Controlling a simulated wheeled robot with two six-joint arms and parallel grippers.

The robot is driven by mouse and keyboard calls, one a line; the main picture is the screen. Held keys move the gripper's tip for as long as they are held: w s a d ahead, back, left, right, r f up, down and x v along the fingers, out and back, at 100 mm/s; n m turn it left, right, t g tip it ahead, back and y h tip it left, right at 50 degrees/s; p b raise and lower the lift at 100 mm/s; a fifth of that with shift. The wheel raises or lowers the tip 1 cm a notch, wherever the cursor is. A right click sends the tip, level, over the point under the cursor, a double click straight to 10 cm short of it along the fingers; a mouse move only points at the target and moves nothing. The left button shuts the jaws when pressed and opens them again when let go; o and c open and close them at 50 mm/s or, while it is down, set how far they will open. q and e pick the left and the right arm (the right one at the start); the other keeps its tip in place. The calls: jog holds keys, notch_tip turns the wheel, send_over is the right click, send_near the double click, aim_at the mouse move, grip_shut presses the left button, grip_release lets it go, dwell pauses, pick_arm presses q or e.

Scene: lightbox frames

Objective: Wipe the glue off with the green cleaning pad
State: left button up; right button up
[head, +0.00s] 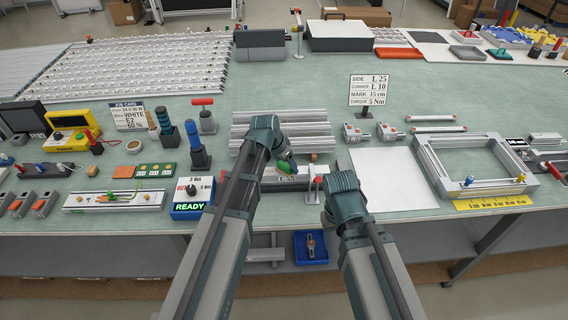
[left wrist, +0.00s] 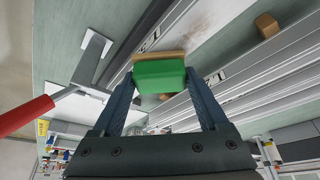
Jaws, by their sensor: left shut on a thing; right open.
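My left gripper (head: 284,158) is shut on the green cleaning pad (head: 288,167). In the left wrist view the pad (left wrist: 159,74) sits between the two fingers (left wrist: 160,90), green towards me with a tan layer on its far side. A faint brownish smear (left wrist: 198,38) shows on the pale surface just beyond the pad. I cannot tell whether the pad touches the profile. My right gripper (head: 340,185) is open near the bench's front edge; its fingertips are largely hidden.
A tan block (left wrist: 267,25) lies by the profile. A red-handled tool (head: 318,181) stands between my grippers. A white sheet (head: 392,180) lies to the right, before an aluminium frame (head: 424,158). A torque box reading READY (head: 190,207) stands left of my left arm.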

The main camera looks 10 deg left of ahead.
aim_at(276, 168)
pick_arm(q)
jog(key=shift+s+a+f, duration=0.1)
jog(key=shift+s+a, duration=0.2)
jog(key=shift+a, duration=0.65)
jog(key=shift+s+a+f, duration=0.1)
jog(key=shift+s+a, duration=0.15)
jog(key=shift+a, duration=0.7)
jog(key=shift+a, duration=0.1)
jog(key=shift+s+a+r, duration=0.1)
jog(key=shift+s+a, duration=0.15)
jog(key=shift+a, duration=0.7)
jog(key=shift+s+a, duration=0.2)
jog(key=shift+a, duration=0.75)
notch_tip(276, 168, up, 6)
jog(key=p, duration=0.6)
jog(key=shift+d, duration=0.15)
jog(key=shift+w+r, duration=0.1)
